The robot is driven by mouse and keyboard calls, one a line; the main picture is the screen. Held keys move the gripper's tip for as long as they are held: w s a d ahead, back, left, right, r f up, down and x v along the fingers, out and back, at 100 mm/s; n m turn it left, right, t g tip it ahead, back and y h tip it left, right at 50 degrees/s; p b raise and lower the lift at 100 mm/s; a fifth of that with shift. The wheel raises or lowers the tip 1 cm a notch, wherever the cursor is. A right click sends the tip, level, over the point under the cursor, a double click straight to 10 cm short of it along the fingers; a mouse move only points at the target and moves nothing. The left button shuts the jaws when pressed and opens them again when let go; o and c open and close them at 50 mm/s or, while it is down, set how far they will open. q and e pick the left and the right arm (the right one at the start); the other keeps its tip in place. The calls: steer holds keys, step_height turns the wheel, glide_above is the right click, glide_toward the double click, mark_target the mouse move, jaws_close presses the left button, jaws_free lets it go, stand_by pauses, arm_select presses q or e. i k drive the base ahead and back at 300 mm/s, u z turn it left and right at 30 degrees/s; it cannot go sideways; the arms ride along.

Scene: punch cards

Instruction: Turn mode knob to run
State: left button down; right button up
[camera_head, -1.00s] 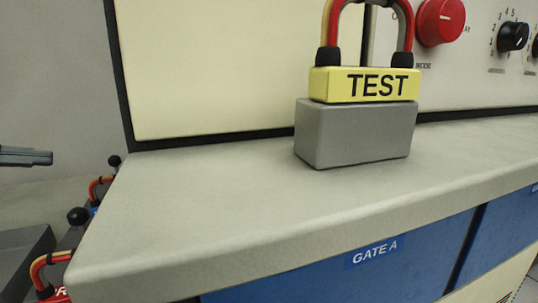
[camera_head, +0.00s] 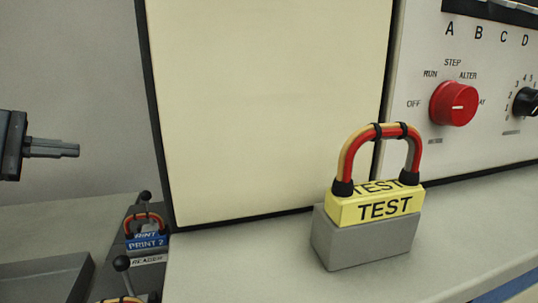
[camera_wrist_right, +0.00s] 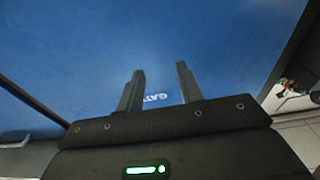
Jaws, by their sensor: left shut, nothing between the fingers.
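The red mode knob (camera_head: 454,102) sits on the cream panel at the right of the head view. Labels OFF, RUN, STEP, ALTER and one ending in AY surround it. Its short white mark lies nearly level on its face; I cannot tell surely which label it points at. My left gripper (camera_head: 76,150) is shut and empty at the far left of the head view, well apart from the knob. My right gripper (camera_wrist_right: 160,68) shows in the right wrist view with its fingers apart and nothing between them, facing a blue panel with a GATE label.
A grey block with a yellow TEST plug (camera_head: 375,205) and looped red-yellow cable stands on the ledge, below and left of the knob. A black knob (camera_head: 526,101) is right of it. A blue PRINT 2 plug (camera_head: 147,243) and levers are at lower left.

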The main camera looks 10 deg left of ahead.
mark_target(455, 103)
steer(key=k, duration=1.5)
